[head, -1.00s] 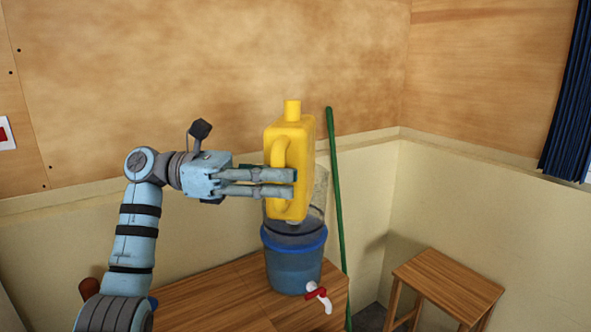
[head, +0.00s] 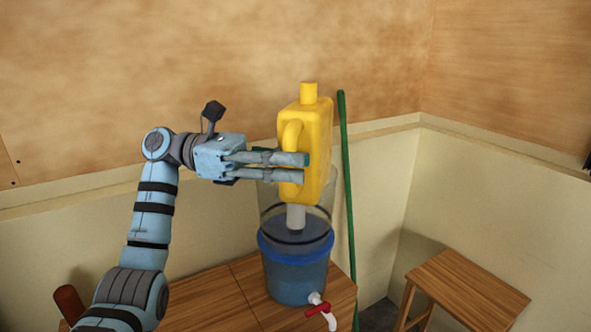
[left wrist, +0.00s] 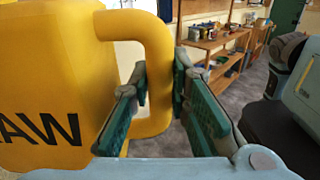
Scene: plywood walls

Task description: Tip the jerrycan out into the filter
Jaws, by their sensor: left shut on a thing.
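The yellow jerrycan (head: 317,150) is upright, its neck at the top. My left gripper (head: 302,168) is shut on its handle and holds it up, with the can's base overlapping the top of the filter in the head view. The left wrist view shows the gripper (left wrist: 160,72) with its fingers on either side of the handle and black letters on the can (left wrist: 50,85). The filter (head: 290,275) has a blue lower bucket, a clear upper part with a grey cylinder inside, and a red and white tap. The can hides part of its upper rim. My right gripper is out of view.
The filter stands on a wooden table (head: 225,300). A green pole (head: 346,200) leans close behind it on the right. A wooden stool (head: 468,290) stands at the lower right by the wall. Shelves (left wrist: 220,45) show far off in the left wrist view.

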